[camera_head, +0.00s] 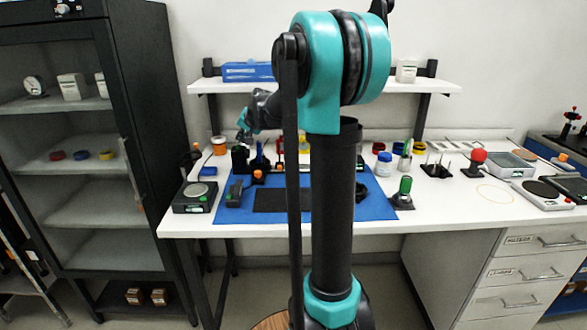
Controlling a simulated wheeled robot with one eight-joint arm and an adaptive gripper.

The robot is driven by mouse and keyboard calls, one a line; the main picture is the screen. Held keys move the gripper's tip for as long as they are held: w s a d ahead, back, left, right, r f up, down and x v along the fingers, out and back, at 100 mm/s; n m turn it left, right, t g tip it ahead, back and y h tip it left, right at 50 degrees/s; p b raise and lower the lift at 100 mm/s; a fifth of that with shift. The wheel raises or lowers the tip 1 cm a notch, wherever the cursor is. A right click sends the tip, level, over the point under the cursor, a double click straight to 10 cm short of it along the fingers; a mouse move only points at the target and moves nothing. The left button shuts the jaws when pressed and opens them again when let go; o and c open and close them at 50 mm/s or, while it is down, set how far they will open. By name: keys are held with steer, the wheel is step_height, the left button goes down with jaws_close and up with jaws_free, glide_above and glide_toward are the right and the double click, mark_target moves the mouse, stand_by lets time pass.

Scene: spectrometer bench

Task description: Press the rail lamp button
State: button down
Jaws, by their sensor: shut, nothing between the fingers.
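My arm stands in front of the bench and reaches back and left. My gripper (242,132) is small in the picture, over the back left of the bench, above dark upright holders (240,158). It looks shut and empty. I cannot tell whether it touches anything. I cannot pick out the rail lamp button for certain. Small red and yellow items (280,146) stand at the back of the bench, right of the gripper, partly behind my arm. My arm hides the middle of the bench.
A blue mat (232,213) covers the bench's middle. A black boxed device (194,197) stands left of it. A green-topped stand (404,190) and a red knob (478,156) are to the right. A shelf (440,87) hangs above. A dark cabinet (150,130) stands left.

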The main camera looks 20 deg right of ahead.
steer(key=shift+f, duration=0.1)
stand_by(0.3)
steer(key=shift+f, duration=0.35)
steer(key=shift+r, duration=0.45)
steer(key=shift+r, duration=0.15)
steer(key=shift+r, duration=2.85)
